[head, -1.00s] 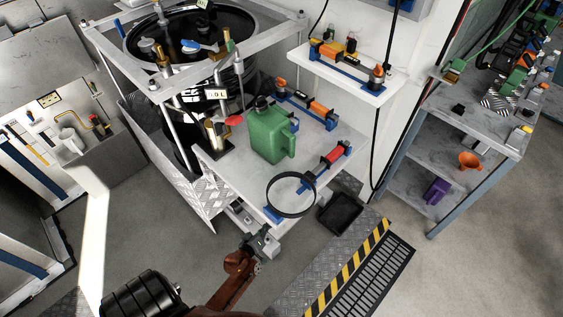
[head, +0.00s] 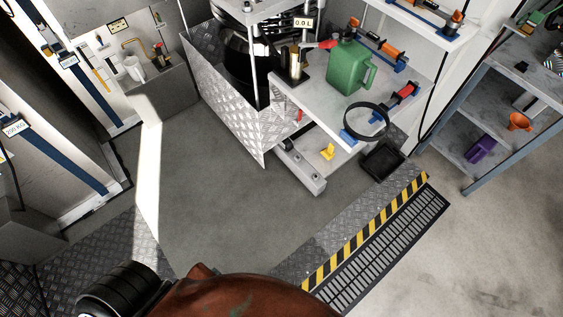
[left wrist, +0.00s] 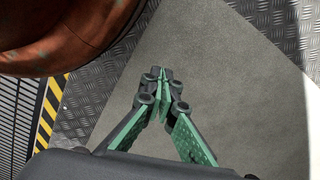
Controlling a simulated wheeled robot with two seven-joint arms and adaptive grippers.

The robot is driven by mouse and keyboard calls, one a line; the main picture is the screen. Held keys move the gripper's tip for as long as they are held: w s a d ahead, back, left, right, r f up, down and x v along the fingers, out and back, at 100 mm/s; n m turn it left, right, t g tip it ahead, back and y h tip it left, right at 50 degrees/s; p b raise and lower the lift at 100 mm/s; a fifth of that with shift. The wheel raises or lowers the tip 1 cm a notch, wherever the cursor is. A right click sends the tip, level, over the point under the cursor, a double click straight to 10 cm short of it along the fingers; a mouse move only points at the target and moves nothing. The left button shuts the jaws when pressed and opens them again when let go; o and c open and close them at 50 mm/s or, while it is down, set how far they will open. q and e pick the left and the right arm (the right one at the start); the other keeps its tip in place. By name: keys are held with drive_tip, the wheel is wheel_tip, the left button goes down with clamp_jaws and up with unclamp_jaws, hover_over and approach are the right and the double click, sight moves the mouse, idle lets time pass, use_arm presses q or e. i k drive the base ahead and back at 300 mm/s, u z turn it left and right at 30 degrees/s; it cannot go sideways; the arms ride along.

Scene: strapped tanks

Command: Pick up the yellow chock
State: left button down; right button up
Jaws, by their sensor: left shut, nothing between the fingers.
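The yellow chock (head: 327,152) is small and sits low beside the grey foot beam under the white bench, in the head view. It does not show in the left wrist view. My left gripper (left wrist: 162,78) shows in the left wrist view with its green-padded fingers together and nothing between them, above bare grey floor. In the head view no gripper shows; only my brown arm part fills the bottom edge, well apart from the chock. My right gripper is not in view.
The white bench (head: 312,106) overhangs near the chock and carries a green jug (head: 349,68) and a black ring (head: 366,121). A diamond-plate panel (head: 225,100) stands left of it. A black tray (head: 381,161) lies right. The grey floor (head: 215,215) in front is clear.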

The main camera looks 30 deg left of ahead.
sight(328, 152)
drive_tip(key=z, duration=0.2)
drive_tip(key=k, duration=0.25)
drive_tip(key=u, duration=0.7)
drive_tip(key=i, duration=0.45)
drive_tip(key=z, duration=1.3)
drive_tip(key=k, duration=0.9)
drive_tip(key=u, duration=1.2)
drive_tip(key=i, duration=0.5)
drive_tip(key=z, duration=0.05)
